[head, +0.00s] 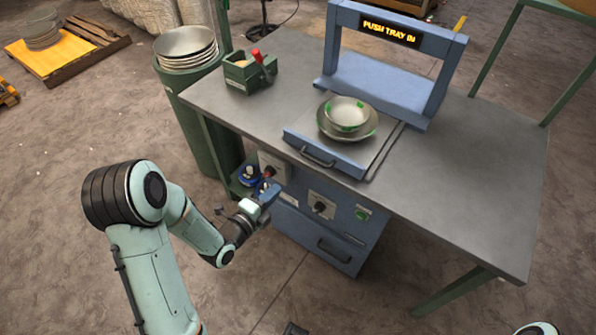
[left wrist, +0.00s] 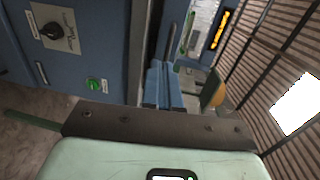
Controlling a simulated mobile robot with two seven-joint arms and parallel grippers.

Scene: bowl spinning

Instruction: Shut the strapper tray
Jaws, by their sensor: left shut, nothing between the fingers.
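The strapper (head: 440,50) is a blue arch on the metal workbench, and its lit display (head: 390,30) reads "PUSH TRAY IN". Its tray (head: 292,138) sticks out from under the arch toward the front, with a dark handle (head: 318,157) on its blue front panel. Grey bowls with green marks (head: 347,114) rest on the tray. My left gripper (head: 268,193) is in front of the bench, lower than the tray and left of its handle, apart from both. Its blue fingers are closed together in the left wrist view (left wrist: 163,85). My right gripper is out of view.
A blue cabinet (head: 330,232) with a knob (head: 321,207) and a green button (head: 362,213) is under the bench. A green box (head: 245,72) with a red-handled item stands on the bench's back left. Stacked bowls (head: 186,45) top a green bin. The bench's right side is clear.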

